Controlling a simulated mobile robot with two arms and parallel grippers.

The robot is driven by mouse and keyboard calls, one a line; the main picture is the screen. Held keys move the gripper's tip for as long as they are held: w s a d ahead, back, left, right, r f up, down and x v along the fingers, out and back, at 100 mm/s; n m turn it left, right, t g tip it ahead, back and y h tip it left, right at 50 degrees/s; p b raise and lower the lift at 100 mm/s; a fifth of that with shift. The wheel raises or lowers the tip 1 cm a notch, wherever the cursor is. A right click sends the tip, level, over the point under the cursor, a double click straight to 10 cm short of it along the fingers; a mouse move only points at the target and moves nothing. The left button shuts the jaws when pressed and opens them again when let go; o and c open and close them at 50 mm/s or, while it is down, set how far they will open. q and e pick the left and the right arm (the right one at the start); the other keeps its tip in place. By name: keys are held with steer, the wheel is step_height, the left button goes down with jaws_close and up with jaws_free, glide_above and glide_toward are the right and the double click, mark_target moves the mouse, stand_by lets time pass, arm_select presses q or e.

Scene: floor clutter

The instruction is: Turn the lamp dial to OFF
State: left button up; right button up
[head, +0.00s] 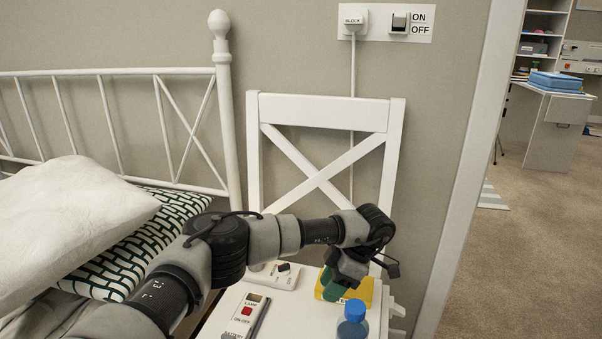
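My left gripper (350,277) hangs over the right part of the seat, to the right of both devices. It is in front of a yellow and green object and hides part of it. Its fingers are too dark and overlapped to read. My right gripper is out of view.
The yellow and green object (362,290) and a blue-capped bottle (353,320) stand close by the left gripper on the white chair (324,112). A wall switch (400,21) marked ON and OFF is above. A bed with pillows (75,215) is left; open floor lies right.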

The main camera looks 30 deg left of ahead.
arm_select(q)
steer(key=w+a+r+n+t+h, duration=0.2)
steer(key=a+r+n+t+h, duration=0.1)
steer(key=r+h, duration=0.4)
steer(key=w+a+r+n+t+h, duration=0.3)
steer(key=a+r+n+t+h, duration=0.1)
steer(key=r+h, duration=0.4)
steer(key=w+a+r+n+t+h, duration=0.2)
steer(key=a+r+n+t+h, duration=0.1)
steer(key=r+h, duration=0.5)
steer(key=a+t+h, duration=0.1)
steer(key=t, duration=0.1)
steer(key=shift+w+a+t, duration=0.15)
steer(key=shift+w+t, duration=0.1)
steer(key=shift+t, duration=0.15)
